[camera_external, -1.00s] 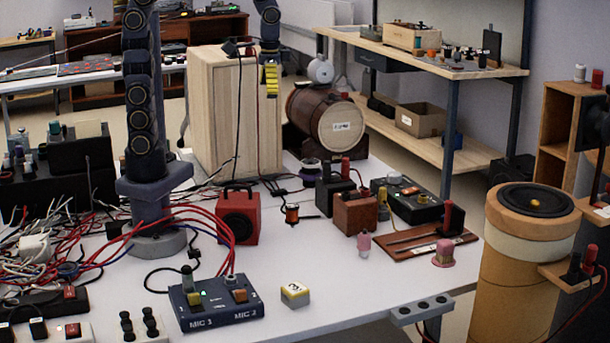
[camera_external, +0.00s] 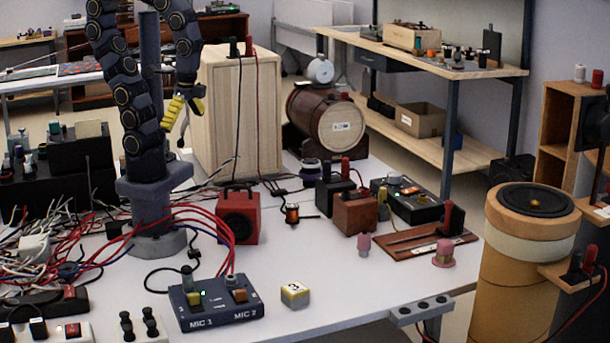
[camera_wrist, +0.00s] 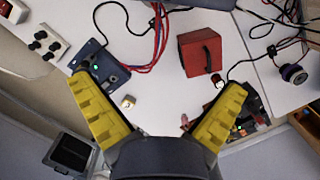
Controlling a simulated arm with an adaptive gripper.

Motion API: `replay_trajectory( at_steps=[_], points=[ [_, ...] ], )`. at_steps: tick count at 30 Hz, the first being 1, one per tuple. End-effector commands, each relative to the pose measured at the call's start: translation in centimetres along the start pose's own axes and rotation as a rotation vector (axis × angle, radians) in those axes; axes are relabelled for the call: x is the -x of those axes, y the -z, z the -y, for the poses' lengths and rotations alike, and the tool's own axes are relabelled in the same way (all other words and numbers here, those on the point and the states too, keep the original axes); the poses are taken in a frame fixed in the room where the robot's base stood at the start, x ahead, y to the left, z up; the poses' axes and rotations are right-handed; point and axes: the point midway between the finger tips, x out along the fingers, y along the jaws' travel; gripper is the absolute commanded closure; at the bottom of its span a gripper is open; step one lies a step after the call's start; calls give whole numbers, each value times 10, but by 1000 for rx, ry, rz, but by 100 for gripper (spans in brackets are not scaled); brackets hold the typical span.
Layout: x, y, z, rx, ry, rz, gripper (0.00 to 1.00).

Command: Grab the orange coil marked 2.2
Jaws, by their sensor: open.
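A small dark spool with an orange winding (camera_external: 292,213) stands on the white table, just right of the red box. I take it for the orange coil; its marking is too small to read. In the wrist view a small dark and pale piece (camera_wrist: 218,81) beside the red box appears to be this coil. My gripper (camera_external: 184,112) has yellow fingers and hangs high above the table, left of the coil and in front of the tall wooden box. In the wrist view my gripper (camera_wrist: 158,86) is spread wide with nothing between its fingers.
The red box (camera_external: 238,217) is left of the coil. The tall wooden box (camera_external: 215,130) and a wooden barrel (camera_external: 325,125) stand behind. A blue MIC box (camera_external: 215,305) and yellow-white cube (camera_external: 295,293) are in front.

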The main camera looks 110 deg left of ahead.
Motion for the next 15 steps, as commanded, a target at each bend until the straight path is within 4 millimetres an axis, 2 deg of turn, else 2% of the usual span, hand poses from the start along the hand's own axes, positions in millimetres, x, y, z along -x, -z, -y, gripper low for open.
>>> replay_trajectory(
  at_steps=[1,2,3,4,15],
  points=[
    [0,0,0,1,0,0,0],
    [0,0,0,1,0,0,9],
    [0,0,0,1,0,0,26],
    [0,0,0,1,0,0,33],
    [-1,5,1,23,-3,2,33]
  ],
)
